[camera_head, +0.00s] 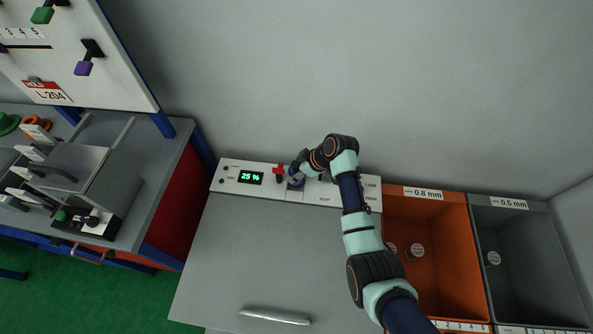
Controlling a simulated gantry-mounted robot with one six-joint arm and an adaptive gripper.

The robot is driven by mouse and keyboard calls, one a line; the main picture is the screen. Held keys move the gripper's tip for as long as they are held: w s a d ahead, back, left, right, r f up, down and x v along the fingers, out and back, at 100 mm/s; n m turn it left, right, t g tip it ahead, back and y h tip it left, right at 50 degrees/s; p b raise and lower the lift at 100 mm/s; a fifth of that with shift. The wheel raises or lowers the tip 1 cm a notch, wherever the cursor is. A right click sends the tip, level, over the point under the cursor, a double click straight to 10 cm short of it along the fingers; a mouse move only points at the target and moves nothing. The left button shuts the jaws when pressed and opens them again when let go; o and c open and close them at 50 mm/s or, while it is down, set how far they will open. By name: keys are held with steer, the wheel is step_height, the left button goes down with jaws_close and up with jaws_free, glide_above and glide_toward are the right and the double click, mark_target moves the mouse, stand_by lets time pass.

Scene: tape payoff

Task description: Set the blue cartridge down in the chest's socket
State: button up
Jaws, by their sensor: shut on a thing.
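The grey chest (262,255) stands in the middle, with a pale control panel along its back edge. My arm reaches in from the lower right and bends down to this panel. My gripper (294,177) is over the panel, just right of a red knob (279,169). It is shut on a small dark blue piece, the blue cartridge (296,184), at panel level. The socket is hidden under the gripper and cartridge. I cannot tell whether the cartridge is seated in it or just above it.
A green display (250,177) on the panel reads 25 %. An orange bin (425,215) marked 0.8 mm and a grey bin (510,225) marked 0.5 mm stand at the right. A grey workbench (150,190) with equipment is at the left. The chest's lid is clear.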

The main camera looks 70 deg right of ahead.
steer(key=shift+f, duration=0.1)
steer(key=shift+f+b, duration=0.9)
steer(key=shift+f, duration=0.25)
steer(key=shift+f, duration=0.1)
steer(key=shift+f+b, duration=0.55)
steer(key=shift+f, duration=0.2)
steer(key=shift+f, duration=0.15)
steer(key=shift+f+b, duration=0.3)
steer(key=shift+f, duration=0.1)
steer(key=shift+f, duration=0.1)
